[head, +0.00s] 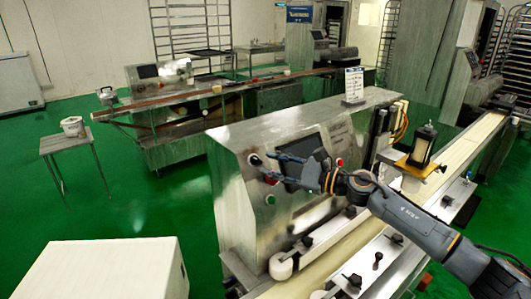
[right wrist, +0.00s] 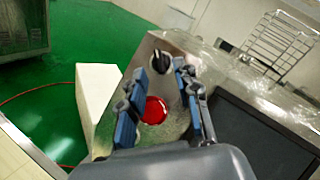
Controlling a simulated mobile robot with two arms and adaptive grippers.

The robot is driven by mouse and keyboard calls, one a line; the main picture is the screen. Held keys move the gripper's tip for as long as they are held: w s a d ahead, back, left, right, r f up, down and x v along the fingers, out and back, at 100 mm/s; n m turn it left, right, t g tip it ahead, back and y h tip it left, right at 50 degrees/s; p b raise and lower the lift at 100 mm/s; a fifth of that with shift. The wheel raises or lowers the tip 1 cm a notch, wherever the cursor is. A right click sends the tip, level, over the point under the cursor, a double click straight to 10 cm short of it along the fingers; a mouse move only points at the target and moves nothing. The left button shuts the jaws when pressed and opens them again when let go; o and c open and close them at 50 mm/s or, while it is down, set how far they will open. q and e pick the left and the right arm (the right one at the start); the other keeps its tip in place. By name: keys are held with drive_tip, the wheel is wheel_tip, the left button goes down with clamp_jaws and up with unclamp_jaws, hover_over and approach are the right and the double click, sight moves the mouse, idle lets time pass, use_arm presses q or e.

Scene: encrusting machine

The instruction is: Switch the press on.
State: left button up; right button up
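The press (head: 232,172) is a steel machine with a sloped front panel in the middle of the head view. A black rotary switch with a pale pointer (head: 254,159) sits at the panel's upper left; the right wrist view shows this switch (right wrist: 161,62) too. My right gripper (head: 270,166) is open at the panel. My left gripper is not in view.
A red button (right wrist: 152,110) lies just below the switch, between the fingers in the wrist view. A green button (head: 271,199) is lower on the panel. A dark screen (head: 300,150) is partly behind my gripper. A white box (head: 105,270) stands at the front left.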

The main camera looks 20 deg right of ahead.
sight(256, 160)
drive_tip(key=shift+p+x, duration=0.35)
drive_tip(key=shift+x, duration=0.95)
clamp_jaws()
